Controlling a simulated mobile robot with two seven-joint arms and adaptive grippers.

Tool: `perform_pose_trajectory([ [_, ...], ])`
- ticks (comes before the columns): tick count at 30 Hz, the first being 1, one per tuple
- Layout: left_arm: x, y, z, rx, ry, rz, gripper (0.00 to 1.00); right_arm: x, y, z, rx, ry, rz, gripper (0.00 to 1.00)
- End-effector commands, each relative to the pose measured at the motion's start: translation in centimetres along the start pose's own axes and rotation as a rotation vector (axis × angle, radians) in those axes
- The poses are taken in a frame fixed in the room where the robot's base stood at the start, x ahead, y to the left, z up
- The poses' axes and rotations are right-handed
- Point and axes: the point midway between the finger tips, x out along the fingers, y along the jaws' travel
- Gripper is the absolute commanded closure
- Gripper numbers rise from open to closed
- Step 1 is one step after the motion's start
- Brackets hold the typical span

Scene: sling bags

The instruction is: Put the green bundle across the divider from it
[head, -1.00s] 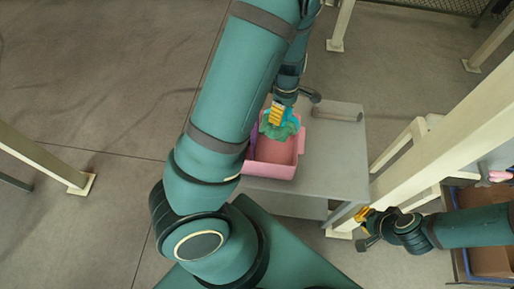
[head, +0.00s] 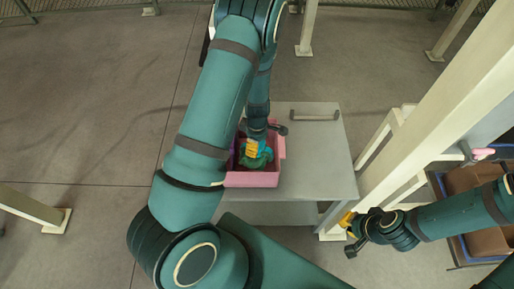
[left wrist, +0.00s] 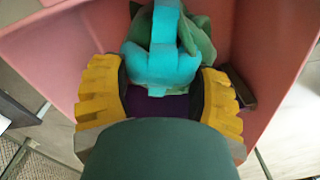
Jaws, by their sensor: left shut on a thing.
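The green bundle (head: 262,161) with a teal band is at the pink crate (head: 256,180), inside or just above it. My left gripper (head: 253,147) reaches down from above and is shut on the bundle. In the left wrist view the green cloth (left wrist: 198,38) and teal band (left wrist: 160,62) show between and beyond the yellow fingers. A purple thing (head: 237,150) shows at the crate's left side, partly behind my arm. No divider can be made out. My right gripper (head: 347,222) hangs away at the right; its jaw opening is unclear.
The crate stands on a grey cart (head: 315,165) with a handle (head: 315,115); the cart top right of the crate is bare. A pale post (head: 430,120) rises right of the cart. Brown boxes (head: 485,243) in a blue frame are at the lower right.

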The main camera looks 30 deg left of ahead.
Motion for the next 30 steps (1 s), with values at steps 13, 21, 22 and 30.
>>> perform_pose_trajectory([
  [13,2.6,0.1,0.0,0.001,0.000,0.000,0.79,0.6,0.2,0.3,-0.002,-0.006,-0.001,1.00],
  [21,2.9,0.1,0.0,0.000,0.000,0.000,0.03,0.8,0.3,0.4,-0.002,-0.008,-0.001,1.00],
  [22,2.9,0.1,0.0,0.000,0.000,0.000,0.03,0.8,0.3,0.4,-0.002,-0.008,-0.001,1.00],
  [30,2.7,0.1,0.0,0.000,0.000,0.000,0.03,0.6,0.2,0.3,-0.002,-0.007,-0.001,1.00],
])
